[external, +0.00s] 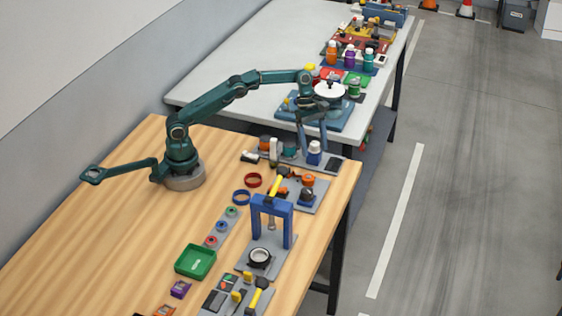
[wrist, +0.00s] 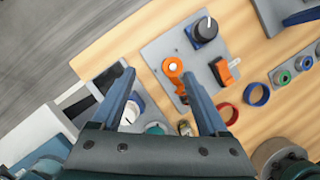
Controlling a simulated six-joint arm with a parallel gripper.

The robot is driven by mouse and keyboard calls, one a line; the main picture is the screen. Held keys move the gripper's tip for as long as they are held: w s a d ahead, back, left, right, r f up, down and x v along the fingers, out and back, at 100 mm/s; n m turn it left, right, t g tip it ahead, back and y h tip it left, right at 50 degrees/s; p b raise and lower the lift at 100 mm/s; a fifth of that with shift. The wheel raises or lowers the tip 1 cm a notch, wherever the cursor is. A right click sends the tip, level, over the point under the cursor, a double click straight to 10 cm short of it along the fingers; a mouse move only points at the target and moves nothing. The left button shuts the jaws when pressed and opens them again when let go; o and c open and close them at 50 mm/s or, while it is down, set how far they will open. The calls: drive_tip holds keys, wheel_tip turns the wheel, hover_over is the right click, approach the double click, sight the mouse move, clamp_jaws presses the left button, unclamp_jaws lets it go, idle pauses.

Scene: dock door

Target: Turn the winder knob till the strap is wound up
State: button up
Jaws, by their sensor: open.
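My gripper (external: 312,148) is open, fingers pointing down, at the table's far right corner. A blue piece with a white round top (external: 314,147), which may be the winder knob, stands on a grey plate at the fingers. In the wrist view, the white round top (wrist: 133,108) shows beside the left finger, partly hidden by it and by the gripper body. My gripper (wrist: 159,78) holds nothing there. A dark flat piece (external: 334,164) lies on the same plate; I cannot tell whether it is the strap.
A plate beside the fingers carries an orange lever (wrist: 172,68), a black dial (wrist: 205,29) and an orange switch (wrist: 222,70). Red (external: 253,180) and blue (external: 241,197) rings lie nearby. A blue press frame (external: 272,203) stands nearer. The wooden table (external: 120,200) is clear at left.

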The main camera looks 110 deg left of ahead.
drive_tip(key=s+d+r+m+g+h, duration=0.1)
drive_tip(key=s+r+m, duration=0.2)
drive_tip(key=s+m, duration=0.2)
drive_tip(key=shift+d+r+m+g+h, duration=0.3)
drive_tip(key=shift+d+r+m+g, duration=0.1)
drive_tip(key=shift+m, duration=0.8)
